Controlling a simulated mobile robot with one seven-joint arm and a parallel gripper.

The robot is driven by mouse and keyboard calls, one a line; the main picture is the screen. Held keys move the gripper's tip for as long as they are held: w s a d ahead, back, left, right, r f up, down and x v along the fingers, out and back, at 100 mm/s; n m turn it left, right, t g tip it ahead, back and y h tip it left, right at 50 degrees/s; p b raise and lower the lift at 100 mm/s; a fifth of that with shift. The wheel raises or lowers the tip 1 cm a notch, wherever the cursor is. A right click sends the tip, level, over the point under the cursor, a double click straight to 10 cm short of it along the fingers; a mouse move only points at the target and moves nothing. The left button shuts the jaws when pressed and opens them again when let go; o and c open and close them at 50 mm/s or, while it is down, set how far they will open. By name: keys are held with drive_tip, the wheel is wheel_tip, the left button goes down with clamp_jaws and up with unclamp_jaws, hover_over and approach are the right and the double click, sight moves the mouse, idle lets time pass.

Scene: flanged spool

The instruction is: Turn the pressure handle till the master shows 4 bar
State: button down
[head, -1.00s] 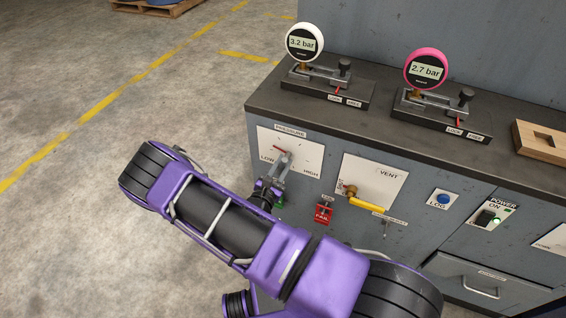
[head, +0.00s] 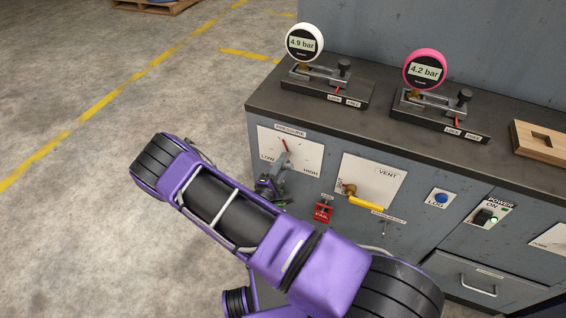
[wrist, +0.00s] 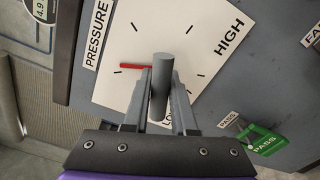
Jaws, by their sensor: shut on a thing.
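The pressure handle (wrist: 161,82) is a grey bar on a white plate marked LOW and HIGH (head: 316,155). My gripper (wrist: 160,96) is shut on it, one finger on each side; in the head view my arm partly hides the grip. The red pointer (head: 285,146) points up, slightly left, between LOW and HIGH. It also shows in the wrist view (wrist: 131,66). The white-rimmed gauge (head: 304,43) reads 4.9 bar. The pink-rimmed gauge (head: 425,70) reads 4.2 bar. I cannot tell from lettering which one is the master.
Right of the handle are the vent plate with a yellow lever (head: 366,206), a red FAIL tag (head: 322,212) and a blue LOG button (head: 442,199). A green PASS tag (wrist: 268,143) hangs close to my gripper. Open floor lies to the left.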

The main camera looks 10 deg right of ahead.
drive_tip(key=shift+m, duration=1.3)
drive_tip(key=c, duration=0.6)
unclamp_jaws()
drive_tip(key=shift+s, duration=0.1)
drive_tip(key=v, duration=1.7)
drive_tip(key=shift+a, duration=0.1)
